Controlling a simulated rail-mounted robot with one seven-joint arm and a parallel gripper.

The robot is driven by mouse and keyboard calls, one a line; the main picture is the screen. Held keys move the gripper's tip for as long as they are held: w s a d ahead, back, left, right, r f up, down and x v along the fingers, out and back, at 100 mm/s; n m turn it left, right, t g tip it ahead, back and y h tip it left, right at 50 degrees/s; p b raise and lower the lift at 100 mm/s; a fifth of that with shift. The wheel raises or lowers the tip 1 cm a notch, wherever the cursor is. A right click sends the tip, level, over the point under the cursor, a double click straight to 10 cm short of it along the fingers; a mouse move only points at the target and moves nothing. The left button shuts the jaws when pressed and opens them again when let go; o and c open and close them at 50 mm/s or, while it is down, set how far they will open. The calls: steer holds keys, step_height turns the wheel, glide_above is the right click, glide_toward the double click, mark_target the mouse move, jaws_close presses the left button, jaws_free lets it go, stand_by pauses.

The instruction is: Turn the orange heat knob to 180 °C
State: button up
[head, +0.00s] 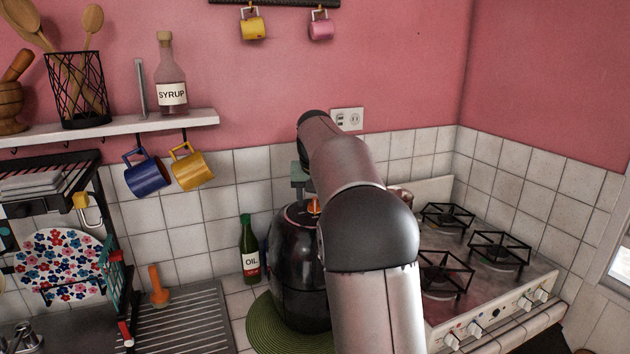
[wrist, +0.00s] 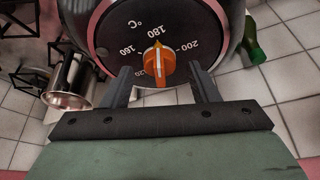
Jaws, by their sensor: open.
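The orange heat knob (wrist: 153,67) sits on a dark dial face (wrist: 112,34) with white numbers. Its pointer faces the 180 mark, or very close to it; the 160 and 200 marks lie either side. In the head view the knob (head: 314,206) is a small orange patch on top of the black round cooker (head: 297,280), partly hidden by my arm. My gripper (wrist: 160,84) is open. Its fingers stand left and right of the knob with a gap on each side, apart from it. In the head view my gripper (head: 300,181) shows just above the cooker.
The cooker stands on a green round mat (head: 262,329). A green oil bottle (head: 249,250) is close on its left, and a stove (head: 480,275) is to the right. A metal pot (wrist: 68,80) shows left in the wrist view. Mugs hang under the shelf (head: 200,120).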

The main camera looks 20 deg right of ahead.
steer(key=v, duration=1.7)
steer(key=s+a+f+n+g, duration=0.1)
steer(key=s+a+f, duration=0.4)
steer(key=s+f, duration=0.5)
steer(key=s+a+f+n+g+y, duration=0.1)
steer(key=s+a+f, duration=0.4)
steer(key=s+f, duration=0.6)
steer(key=s+a+f+n+g, duration=0.1)
steer(key=s+a+f, duration=0.4)
steer(key=s+f, duration=0.6)
steer(key=shift+s+n+y, duration=0.4)
steer(key=shift+s+n, duration=0.15)
steer(key=shift+n, duration=0.25)
steer(key=shift+a, duration=0.1)
